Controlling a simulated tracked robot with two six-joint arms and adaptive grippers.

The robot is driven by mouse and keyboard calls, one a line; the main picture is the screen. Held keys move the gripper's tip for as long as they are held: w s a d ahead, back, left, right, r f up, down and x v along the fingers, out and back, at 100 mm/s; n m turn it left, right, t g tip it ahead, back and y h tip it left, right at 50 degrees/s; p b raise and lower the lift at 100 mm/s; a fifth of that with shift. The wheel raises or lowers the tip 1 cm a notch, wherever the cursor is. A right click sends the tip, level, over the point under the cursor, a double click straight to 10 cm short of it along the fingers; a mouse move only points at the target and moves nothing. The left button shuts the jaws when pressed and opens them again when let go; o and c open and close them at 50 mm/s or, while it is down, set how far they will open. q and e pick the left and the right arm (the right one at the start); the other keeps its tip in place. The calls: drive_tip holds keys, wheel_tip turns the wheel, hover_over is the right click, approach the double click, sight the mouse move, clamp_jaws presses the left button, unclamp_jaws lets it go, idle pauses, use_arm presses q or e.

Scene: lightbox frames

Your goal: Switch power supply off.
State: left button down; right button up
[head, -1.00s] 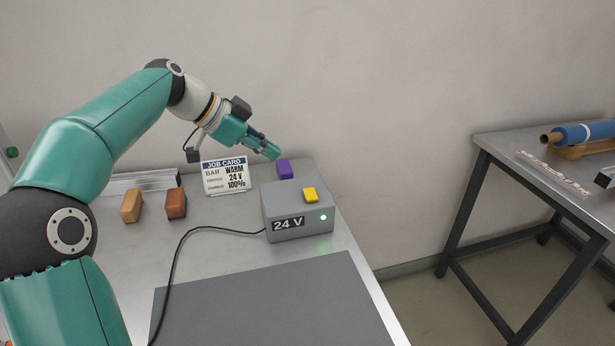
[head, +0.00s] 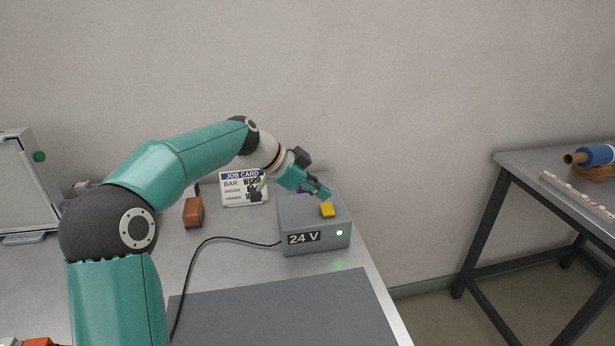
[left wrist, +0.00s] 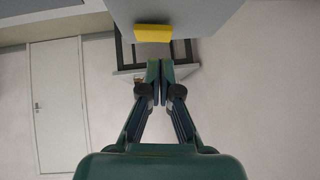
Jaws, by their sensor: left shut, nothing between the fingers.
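The power supply (head: 305,214) is a grey box on the bench, with a "24 V" label on its front. A lit green lamp (head: 340,232) shows on the front at the right. My left gripper (head: 327,194) is shut and empty, just behind and above the button. In the left wrist view the shut fingertips (left wrist: 153,66) show close to the yellow button (left wrist: 153,33), with a small gap in the picture. I cannot tell in the head view whether they touch it. My right gripper is not in view.
Another table (head: 520,165) stands apart at right.

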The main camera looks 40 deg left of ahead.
sight(327, 209)
use_arm(q)
drive_tip(key=shift+w+a+f, duration=0.1)
drive_tip(key=shift+a+f, duration=0.1)
drive_tip(key=shift+f, duration=1.05)
